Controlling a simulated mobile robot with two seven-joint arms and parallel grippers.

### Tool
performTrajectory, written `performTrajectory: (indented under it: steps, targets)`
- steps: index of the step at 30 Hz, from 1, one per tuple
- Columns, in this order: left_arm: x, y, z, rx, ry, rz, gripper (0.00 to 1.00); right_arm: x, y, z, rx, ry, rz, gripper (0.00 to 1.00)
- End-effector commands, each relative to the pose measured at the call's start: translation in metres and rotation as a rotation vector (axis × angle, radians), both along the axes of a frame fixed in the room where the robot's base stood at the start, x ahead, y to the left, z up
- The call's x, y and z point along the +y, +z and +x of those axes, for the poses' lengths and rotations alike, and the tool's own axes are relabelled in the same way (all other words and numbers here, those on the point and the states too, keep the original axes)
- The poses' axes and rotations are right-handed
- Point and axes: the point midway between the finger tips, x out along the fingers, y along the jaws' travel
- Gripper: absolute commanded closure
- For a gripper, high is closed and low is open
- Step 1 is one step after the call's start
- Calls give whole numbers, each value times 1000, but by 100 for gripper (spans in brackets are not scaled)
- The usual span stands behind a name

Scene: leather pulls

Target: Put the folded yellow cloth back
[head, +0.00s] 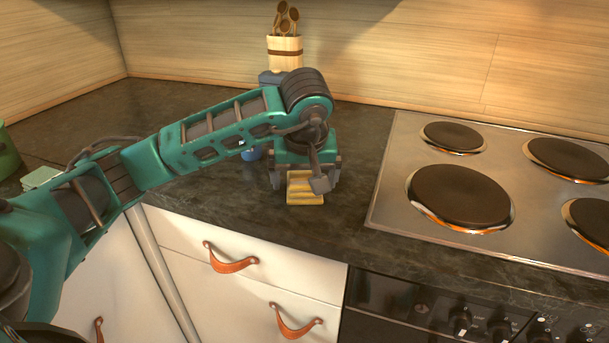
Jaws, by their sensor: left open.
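The folded yellow cloth (304,197) lies on the dark countertop, left of the stove and near the counter's front edge. My left gripper (305,186) points down over the cloth, with one finger on each side of it. It is open. The gripper and wrist hide the back part of the cloth, and I cannot tell whether the fingers touch it. My right gripper is not in view.
A steel stove (384,196) with several dark hotplates is on the right. A holder with wooden spoons (285,52) stands behind my wrist. A pale green folded item (42,177) lies far left. Drawers with leather pulls (231,264) are below. The counter (215,207) left of the cloth is clear.

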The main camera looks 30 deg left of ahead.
Motion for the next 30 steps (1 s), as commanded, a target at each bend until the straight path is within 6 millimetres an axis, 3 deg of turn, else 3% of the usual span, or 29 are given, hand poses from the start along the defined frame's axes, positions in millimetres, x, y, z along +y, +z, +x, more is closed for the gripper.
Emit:
performTrajectory:
  steps: [8, 21, 30]
  targets:
    - [-3, 17, -3, -3, 1, 0, 2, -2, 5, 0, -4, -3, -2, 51]
    - [-23, 102, -31, -4, 0, 2, 2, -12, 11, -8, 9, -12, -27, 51]
    - [-27, 114, -37, 0, 1, 0, 2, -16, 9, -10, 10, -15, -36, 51]
